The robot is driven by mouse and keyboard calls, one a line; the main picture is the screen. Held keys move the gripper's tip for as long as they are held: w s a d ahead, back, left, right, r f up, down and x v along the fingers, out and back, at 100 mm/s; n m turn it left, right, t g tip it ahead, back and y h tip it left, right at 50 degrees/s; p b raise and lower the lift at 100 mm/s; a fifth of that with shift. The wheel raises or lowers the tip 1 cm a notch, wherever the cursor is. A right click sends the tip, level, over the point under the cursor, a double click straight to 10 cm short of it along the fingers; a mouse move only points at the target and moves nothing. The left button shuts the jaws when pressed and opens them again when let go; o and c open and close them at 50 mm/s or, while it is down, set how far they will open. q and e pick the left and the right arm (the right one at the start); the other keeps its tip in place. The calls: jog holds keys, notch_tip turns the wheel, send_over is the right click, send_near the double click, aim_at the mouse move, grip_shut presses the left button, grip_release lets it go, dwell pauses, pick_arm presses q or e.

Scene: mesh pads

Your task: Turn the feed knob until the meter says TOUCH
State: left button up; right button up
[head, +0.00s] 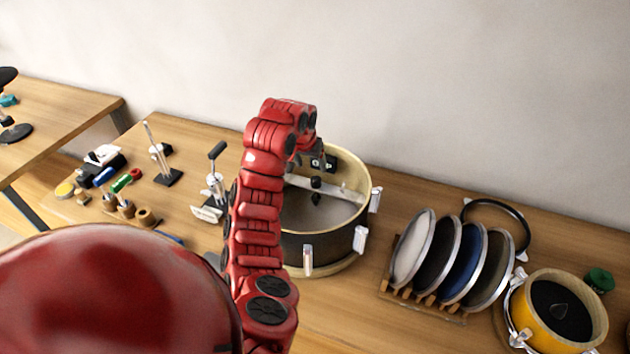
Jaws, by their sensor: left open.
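A large round drum-like vessel (362,215) with a pale wooden rim and dark side stands at the middle of the bench. A pale bar (340,190) crosses its opening and carries a small black knob (316,183), with a dark pointed tip below it. I cannot tell for certain that this is the feed knob. My left arm rises in front of the vessel and bends over its far left rim. My left gripper (322,161) is open above the bar, small and partly hidden by the arm. No meter reading is legible. My right gripper is out of view.
A rack (425,300) of several round discs stands right of the vessel, near a black ring (520,215) and a yellow drum (560,310). Small stands, a white plate (207,214) and small parts lie to the left. A wall closes the back. Bare bench lies in front of the rack.

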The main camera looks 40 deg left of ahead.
aim_at(316, 180)
pick_arm(q)
jog(key=p+x, duration=0.3)
jog(key=x, duration=0.5)
jog(key=shift+f, duration=0.15)
jog(key=shift+w+f, duration=0.15)
jog(key=shift+f, duration=0.2)
grip_shut()
